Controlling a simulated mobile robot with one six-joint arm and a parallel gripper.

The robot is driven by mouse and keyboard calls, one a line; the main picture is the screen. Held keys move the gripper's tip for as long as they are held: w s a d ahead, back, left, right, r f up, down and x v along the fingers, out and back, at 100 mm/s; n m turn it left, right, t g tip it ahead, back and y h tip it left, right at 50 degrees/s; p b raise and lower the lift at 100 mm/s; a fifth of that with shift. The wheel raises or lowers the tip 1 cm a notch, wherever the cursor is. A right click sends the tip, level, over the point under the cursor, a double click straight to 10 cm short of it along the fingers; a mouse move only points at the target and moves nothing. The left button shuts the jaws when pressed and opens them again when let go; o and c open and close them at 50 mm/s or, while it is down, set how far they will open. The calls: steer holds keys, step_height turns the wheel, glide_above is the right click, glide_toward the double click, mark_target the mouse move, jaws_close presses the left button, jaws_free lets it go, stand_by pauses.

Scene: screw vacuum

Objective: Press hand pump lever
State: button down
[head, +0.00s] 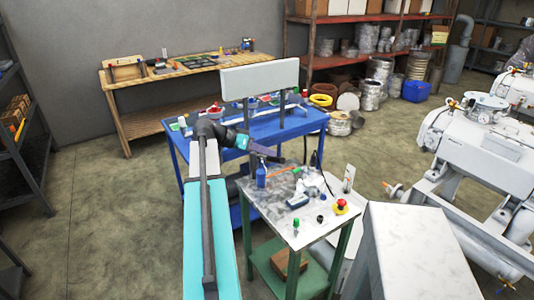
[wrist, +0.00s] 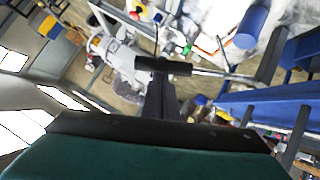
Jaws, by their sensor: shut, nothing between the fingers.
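A blue upright cylinder (head: 261,176), which may be the hand pump, stands at the back left of the small grey-topped table (head: 262,204). A thin orange rod (head: 279,173) runs to its right; I cannot tell whether it is the lever. A blue cylinder also shows at the top right of the wrist view (wrist: 252,24). My gripper (head: 272,152) is above the table's far left edge, close to the blue cylinder. In the wrist view my gripper (wrist: 163,66) is shut and holds nothing. No contact with a lever shows.
A red-and-yellow button (head: 341,206), a green knob (head: 295,224) and small parts sit on the small table. A blue table (head: 185,150) with a grey panel (head: 259,79) stands behind my gripper. White machinery (head: 490,150) is at the right. Open floor (head: 110,205) lies left.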

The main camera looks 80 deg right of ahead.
step_height(320, 180, down, 10)
steer(key=s+a+m+t+h+b, duration=0.2)
steer(key=b, duration=1.1)
steer(key=shift+s+a+m+b, duration=0.25)
steer(key=shift+a+m+b, duration=0.05)
steer(key=shift+a+b, duration=0.1)
steer(key=shift+a+f, duration=0.15)
steer(key=shift+f, duration=0.15)
steer(key=w+a+r+p, duration=0.1)
steer(key=w+a+r, duration=0.5)
steer(key=r, duration=0.4)
steer(key=shift+a+r, duration=0.3)
stand_by(0.6)
